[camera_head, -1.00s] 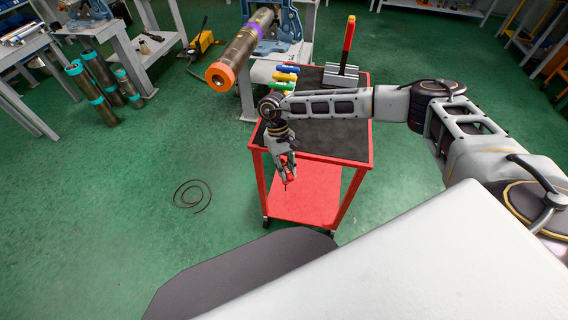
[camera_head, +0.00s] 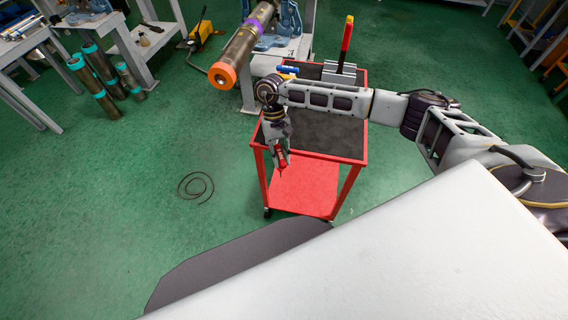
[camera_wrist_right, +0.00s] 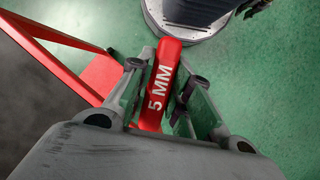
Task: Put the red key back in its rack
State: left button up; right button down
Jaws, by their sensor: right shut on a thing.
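The red key (camera_wrist_right: 160,85), marked "5 MM", is held between the two fingers of my right gripper (camera_head: 281,163) in the right wrist view. In the head view my right gripper points down beside the near left edge of the red cart (camera_head: 335,132), with a bit of the red key (camera_head: 283,157) showing between its fingers. A blue handle (camera_head: 288,70) and a little yellow show behind my right arm at the cart's far left. My arm hides most of that spot, so I cannot make out the rack. My left gripper is not in view.
A grey block (camera_head: 340,74) with an upright red and black handled tool (camera_head: 346,40) stands at the cart's far end. A pipe with an orange end (camera_head: 222,75) juts from a blue vise. A cable coil (camera_head: 195,188) lies on the floor. The cart's near top is clear.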

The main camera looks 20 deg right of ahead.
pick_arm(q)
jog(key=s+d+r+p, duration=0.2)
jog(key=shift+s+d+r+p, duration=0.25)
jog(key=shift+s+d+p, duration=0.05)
pick_arm(e)
jog(key=w+d+r+m+t+y, duration=0.1)
jog(key=w+d+r+m+t, duration=0.1)
jog(key=r+m, duration=0.5)
jog(key=w+d+r+m+t+y, duration=0.1)
jog(key=w+d+r+m+t, duration=0.1)
jog(key=w+d+r+m, duration=0.2)
jog(key=w+d+r+m+t+y, duration=0.1)
jog(key=w+d+r+m+t, duration=0.2)
jog(key=w+r+m, duration=0.4)
notch_tip(320, 180, up, 5)
jog(key=m, duration=0.3)
jog(key=shift+d+r+m+y, duration=0.2)
jog(key=shift+d+m+y, duration=0.1)
jog(key=shift+y, duration=0.1)
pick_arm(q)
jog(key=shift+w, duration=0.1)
pick_arm(e)
jog(key=shift+w+m, duration=0.1)
jog(key=shift+m, duration=0.3)
